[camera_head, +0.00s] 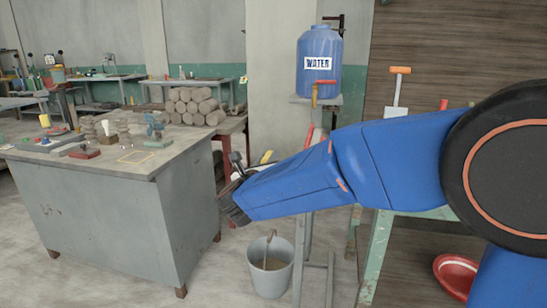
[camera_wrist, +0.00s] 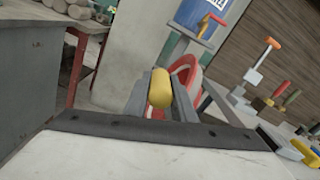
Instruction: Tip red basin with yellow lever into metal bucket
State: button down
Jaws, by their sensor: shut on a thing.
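The yellow lever (camera_wrist: 160,88) sits between the grey fingers of my gripper (camera_wrist: 160,101) in the wrist view, and the gripper is shut on it. The lever's yellow end (camera_head: 266,157) also shows above my blue arm in the head view.
A grey workbench (camera_head: 110,220) with tools stands at left. A blue water tank (camera_head: 319,62) with a tap is on a stand behind my arm. Another red basin (camera_head: 455,276) is low at right. Tools (camera_wrist: 263,62) hang or lie at right. Floor in front of the bucket is clear.

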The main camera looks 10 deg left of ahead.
jog(key=c, duration=1.5)
grip_release()
jog(key=shift+a, duration=0.1)
jog(key=s, duration=1.7)
jog(key=shift+s+a, duration=0.2)
jog(key=shift+a, duration=0.05)
dwell(0.6)
